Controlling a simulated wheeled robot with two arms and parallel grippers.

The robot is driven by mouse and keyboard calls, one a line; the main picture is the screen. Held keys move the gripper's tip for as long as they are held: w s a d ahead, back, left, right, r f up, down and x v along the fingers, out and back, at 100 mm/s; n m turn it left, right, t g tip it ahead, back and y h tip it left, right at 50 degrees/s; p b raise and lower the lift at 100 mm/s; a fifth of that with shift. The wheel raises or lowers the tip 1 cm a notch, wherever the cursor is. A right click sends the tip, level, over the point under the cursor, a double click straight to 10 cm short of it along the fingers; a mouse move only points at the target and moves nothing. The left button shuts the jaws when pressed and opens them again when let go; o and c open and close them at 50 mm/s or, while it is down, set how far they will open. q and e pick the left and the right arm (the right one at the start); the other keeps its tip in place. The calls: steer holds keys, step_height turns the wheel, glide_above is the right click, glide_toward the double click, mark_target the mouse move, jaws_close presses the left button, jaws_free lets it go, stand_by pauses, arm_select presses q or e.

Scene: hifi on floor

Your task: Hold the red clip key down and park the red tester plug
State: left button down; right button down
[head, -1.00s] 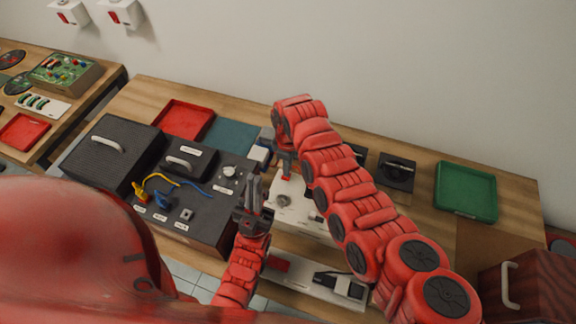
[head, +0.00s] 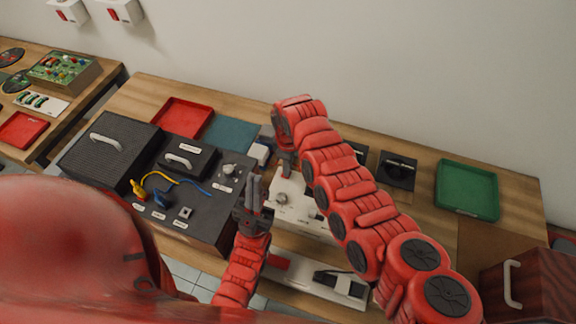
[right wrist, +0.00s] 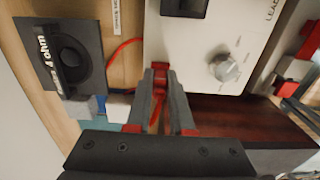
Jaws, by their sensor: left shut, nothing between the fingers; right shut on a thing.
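The white tester (head: 318,222) stands on the bench with a knob on its face. In the right wrist view, the tester (right wrist: 200,35) shows its knob and the letters "LEAD". My right gripper (right wrist: 160,85) is shut on a small red piece (right wrist: 160,68) beside the tester's edge; it looks like the red plug. A thin red lead (right wrist: 122,48) runs near it. In the head view my right gripper (head: 287,165) points down at the tester's back left. My left gripper (head: 254,190) is shut and empty, fingers up, left of the tester. I cannot make out the red clip key clearly.
A dark panel (head: 215,205) with yellow and blue leads lies left of my left gripper. A black "4 ohm" block (right wrist: 75,35) is near my right gripper. Trays stand behind: red (head: 182,117) and green (head: 467,190). A white unit (head: 305,283) is low in front.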

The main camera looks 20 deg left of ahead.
steer(key=shift+f, duration=0.3)
stand_by(0.5)
steer(key=c, duration=0.7)
jaws_free()
step_height(320, 180, up, 8)
steer(key=b, duration=0.3)
steer(key=shift+w, duration=0.1)
step_height(320, 180, up, 14)
steer(key=shift+d+r+p, duration=0.1)
steer(key=shift+r+p, duration=0.1)
steer(key=shift+p, duration=0.8)
